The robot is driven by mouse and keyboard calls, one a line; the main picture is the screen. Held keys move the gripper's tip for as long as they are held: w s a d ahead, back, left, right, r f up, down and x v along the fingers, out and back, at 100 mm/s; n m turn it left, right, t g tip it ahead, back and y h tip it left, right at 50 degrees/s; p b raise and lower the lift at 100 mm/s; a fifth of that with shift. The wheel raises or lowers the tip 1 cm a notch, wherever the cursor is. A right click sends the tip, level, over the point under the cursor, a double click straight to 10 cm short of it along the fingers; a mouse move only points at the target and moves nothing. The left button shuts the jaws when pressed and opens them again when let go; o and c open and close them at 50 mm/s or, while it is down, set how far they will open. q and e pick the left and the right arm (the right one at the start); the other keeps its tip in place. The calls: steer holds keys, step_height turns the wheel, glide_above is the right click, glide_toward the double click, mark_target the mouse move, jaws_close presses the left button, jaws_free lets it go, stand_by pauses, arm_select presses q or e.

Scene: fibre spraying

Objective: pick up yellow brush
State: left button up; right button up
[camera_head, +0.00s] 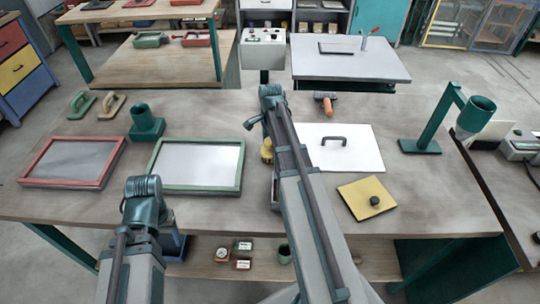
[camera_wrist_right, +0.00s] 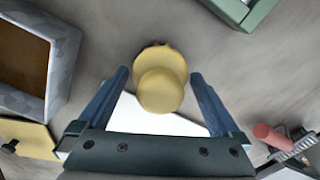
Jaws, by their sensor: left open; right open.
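The yellow brush (camera_head: 267,150) stands on the table just left of the white board, partly hidden by my right arm in the head view. In the right wrist view the yellow brush (camera_wrist_right: 160,90) has a round knob above a wider disc. My right gripper (camera_wrist_right: 161,98) is open, with one blue finger on each side of the brush and a gap on both sides. In the head view my right gripper is mostly hidden behind its arm. My left gripper (camera_head: 174,244) is open and low at the table's front edge, partly hidden by its wrist.
A green-framed panel (camera_head: 197,165) lies left of the brush, and a white board (camera_head: 365,155) right of it. A grey box with brown inside (camera_wrist_right: 60,60) is close by. An orange-handled tool (camera_head: 325,98) and a yellow board (camera_head: 355,195) lie further right.

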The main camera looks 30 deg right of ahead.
step_height(320, 180, down, 2)
steer(key=shift+f+b, duration=0.1)
steer(key=shift+b, duration=0.55)
arm_select(q)
step_height(320, 180, down, 2)
steer(key=shift+f, duration=0.1)
arm_select(e)
steer(key=c, duration=1.2)
steer(key=shift+r, duration=0.2)
steer(key=shift+c, duration=0.2)
step_height(320, 180, up, 10)
steer(key=p, duration=1)
arm_select(q)
step_height(320, 180, up, 10)
arm_select(e)
steer(key=shift+f, duration=0.1)
